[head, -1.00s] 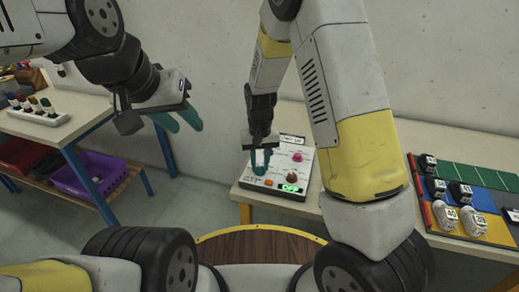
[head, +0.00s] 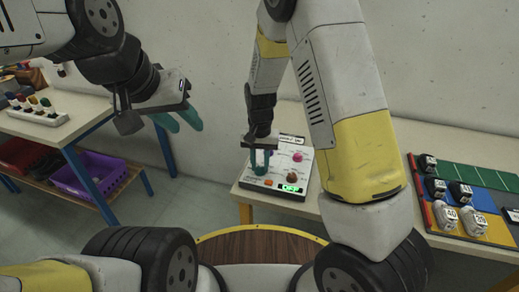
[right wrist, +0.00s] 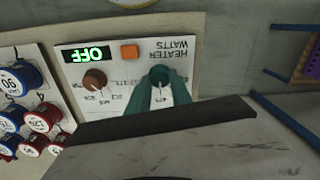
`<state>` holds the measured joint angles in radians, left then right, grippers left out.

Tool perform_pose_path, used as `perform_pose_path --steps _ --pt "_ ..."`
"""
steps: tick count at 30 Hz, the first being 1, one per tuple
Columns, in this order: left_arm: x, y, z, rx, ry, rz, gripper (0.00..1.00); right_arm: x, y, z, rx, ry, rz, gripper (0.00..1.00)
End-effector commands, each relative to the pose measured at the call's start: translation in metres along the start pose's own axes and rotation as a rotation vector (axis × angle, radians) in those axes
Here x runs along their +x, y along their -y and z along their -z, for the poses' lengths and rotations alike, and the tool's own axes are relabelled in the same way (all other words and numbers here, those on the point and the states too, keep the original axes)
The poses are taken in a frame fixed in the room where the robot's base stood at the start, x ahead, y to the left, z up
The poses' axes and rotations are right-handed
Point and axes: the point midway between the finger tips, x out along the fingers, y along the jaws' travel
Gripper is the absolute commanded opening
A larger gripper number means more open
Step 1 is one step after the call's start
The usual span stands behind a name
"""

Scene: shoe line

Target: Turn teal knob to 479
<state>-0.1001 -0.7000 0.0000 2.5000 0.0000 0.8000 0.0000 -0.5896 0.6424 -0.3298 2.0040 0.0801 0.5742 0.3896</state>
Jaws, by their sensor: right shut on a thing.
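The teal knob (right wrist: 159,74) sits on a white control panel (right wrist: 205,30), which the right wrist view shows upside down under the label "HEATER WATTS". My right gripper (right wrist: 160,88) has its teal fingers on either side of the knob and is shut on it. In the head view my right gripper (head: 260,161) reaches down to the panel (head: 312,153) and its fingers cover the knob. The knob's exact setting is too small to read. My left gripper (head: 179,121) is open and empty in the air, away from the panel.
The panel also has a brown knob (right wrist: 95,79), an orange button (right wrist: 130,52) and a green display (right wrist: 89,54) reading "OFF". A pink knob (head: 298,156) sits farther back. A rack of numbered items (head: 455,201) stands right; a purple crate (head: 88,174) is at left.

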Motion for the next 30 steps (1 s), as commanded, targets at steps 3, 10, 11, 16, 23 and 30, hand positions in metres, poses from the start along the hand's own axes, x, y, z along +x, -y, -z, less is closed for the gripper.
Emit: perform_pose_path --steps 3,10,11,16,23,30 --pt "0.0 0.0 0.0 0.0 0.0 0.0 0.36 -0.001 0.001 0.002 0.0 -0.005 0.002 0.35" --pt "0.0 0.0 0.0 0.0 0.0 0.0 0.36 -0.001 0.0 0.001 -0.001 -0.002 0.001 0.48" --pt "0.0 0.0 0.0 0.0 0.0 0.0 0.36 -0.001 0.0 0.001 -0.001 -0.002 0.001 0.48" --pt "0.0 0.0 0.0 0.0 0.0 0.0 0.36 -0.004 0.001 0.001 -0.001 -0.003 0.001 0.48" --pt "0.0 0.0 0.0 0.0 0.0 0.0 0.36 -0.039 0.002 0.002 -0.002 -0.007 0.005 0.48" --pt "0.0 0.0 0.0 0.0 0.0 0.0 0.36 -0.072 0.001 0.001 -0.002 -0.004 0.003 0.48"
